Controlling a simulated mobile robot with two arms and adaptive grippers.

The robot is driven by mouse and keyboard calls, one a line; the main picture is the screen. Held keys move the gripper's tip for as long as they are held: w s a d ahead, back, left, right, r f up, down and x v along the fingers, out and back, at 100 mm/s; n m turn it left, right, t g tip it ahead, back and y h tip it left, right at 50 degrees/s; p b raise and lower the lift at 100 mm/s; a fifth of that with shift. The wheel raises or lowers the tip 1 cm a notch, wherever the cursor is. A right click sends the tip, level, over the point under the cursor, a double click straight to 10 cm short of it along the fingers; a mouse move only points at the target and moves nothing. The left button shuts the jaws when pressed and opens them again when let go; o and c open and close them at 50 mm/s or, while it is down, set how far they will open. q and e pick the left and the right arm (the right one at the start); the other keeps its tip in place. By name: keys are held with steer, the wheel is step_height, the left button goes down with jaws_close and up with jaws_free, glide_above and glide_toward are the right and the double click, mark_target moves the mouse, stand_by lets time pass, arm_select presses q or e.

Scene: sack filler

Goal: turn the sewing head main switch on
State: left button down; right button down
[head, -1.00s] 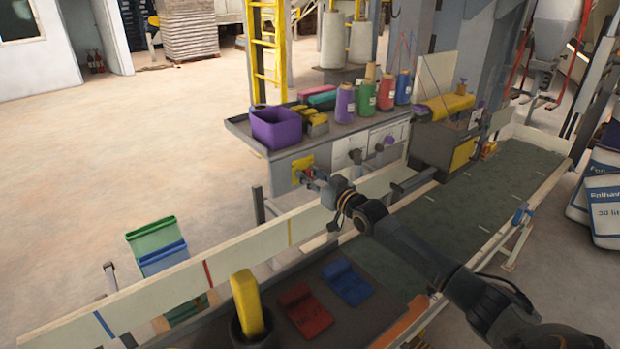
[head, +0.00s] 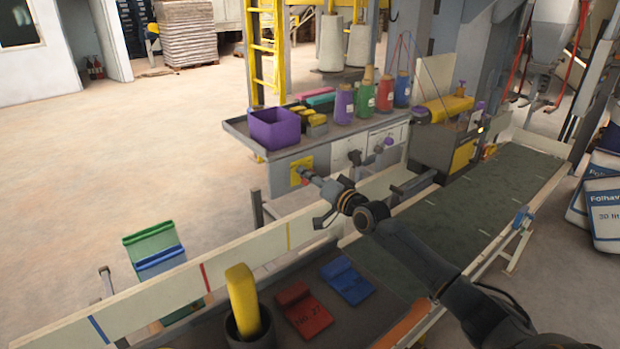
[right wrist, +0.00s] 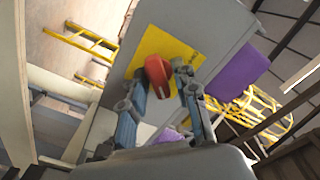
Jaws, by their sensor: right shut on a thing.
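The sewing head main switch is a red knob (right wrist: 157,76) on a yellow plate (right wrist: 178,46) in the right wrist view. In the head view the yellow plate (head: 295,168) is on the end of the grey cabinet under the thread shelf. My right gripper (right wrist: 160,80) is shut on the red knob, with a finger on each side of it. In the head view the right gripper (head: 307,176) reaches the plate and hides most of the knob. The knob's on or off marks are too small to read. My left gripper is not in view.
A purple bin (head: 274,128) and several thread cones (head: 365,98) stand on the shelf above. A pale conveyor side board (head: 255,243) runs below my right arm. Red (head: 304,308) and blue (head: 346,281) items lie on the dark front surface. Open floor lies left.

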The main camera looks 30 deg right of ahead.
steer(key=shift+m, duration=0.3)
steer(key=c, duration=1.3)
jaws_free()
steer(key=s, duration=0.8)
steer(key=s+d, duration=0.1)
steer(key=s, duration=0.3)
steer(key=shift+f, duration=0.15)
